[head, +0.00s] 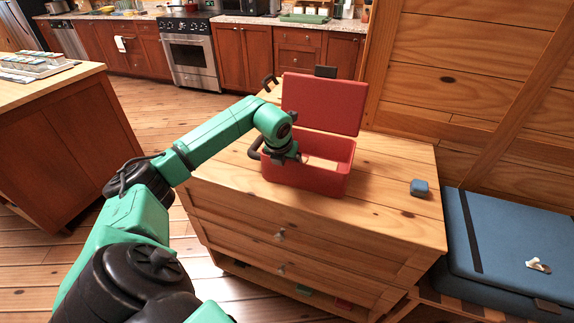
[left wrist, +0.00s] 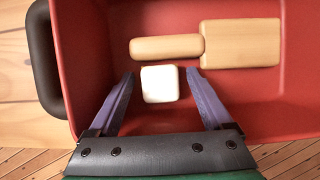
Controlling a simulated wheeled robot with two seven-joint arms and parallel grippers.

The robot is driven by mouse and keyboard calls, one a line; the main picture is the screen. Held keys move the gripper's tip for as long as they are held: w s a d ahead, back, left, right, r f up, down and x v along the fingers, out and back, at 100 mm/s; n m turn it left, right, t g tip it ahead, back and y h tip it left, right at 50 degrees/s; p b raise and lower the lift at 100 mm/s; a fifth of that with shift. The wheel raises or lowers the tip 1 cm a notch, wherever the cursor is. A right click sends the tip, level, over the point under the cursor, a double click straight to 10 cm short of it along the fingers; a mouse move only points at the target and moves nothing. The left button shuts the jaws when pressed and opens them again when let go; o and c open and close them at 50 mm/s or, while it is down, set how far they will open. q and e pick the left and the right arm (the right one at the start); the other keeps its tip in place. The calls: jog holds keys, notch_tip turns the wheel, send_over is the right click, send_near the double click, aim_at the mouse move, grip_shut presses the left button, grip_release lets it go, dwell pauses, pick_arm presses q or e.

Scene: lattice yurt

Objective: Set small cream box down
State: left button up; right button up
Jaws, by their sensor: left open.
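The small cream box (left wrist: 160,84) lies on the floor of a red bin in the left wrist view. My left gripper (left wrist: 160,77) is open, with one finger on each side of the cream box and visible gaps between. In the head view my left gripper (head: 285,156) reaches into the red bin (head: 305,181) from its left side; the cream box is hidden there. My right gripper is not in view.
A wooden paddle-like piece (left wrist: 240,43) lies in the bin beyond the cream box. The bin's red lid (head: 322,103) stands open at the back. A small blue box (head: 419,188) sits on the wooden dresser top (head: 400,222), which has free room at right.

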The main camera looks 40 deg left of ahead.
pick_arm(q)
jog(key=shift+s+r, duration=0.1)
jog(key=shift+r, duration=0.3)
jog(key=b+v, duration=0.2)
jog(key=v, duration=0.9)
jog(key=shift+r, duration=0.2)
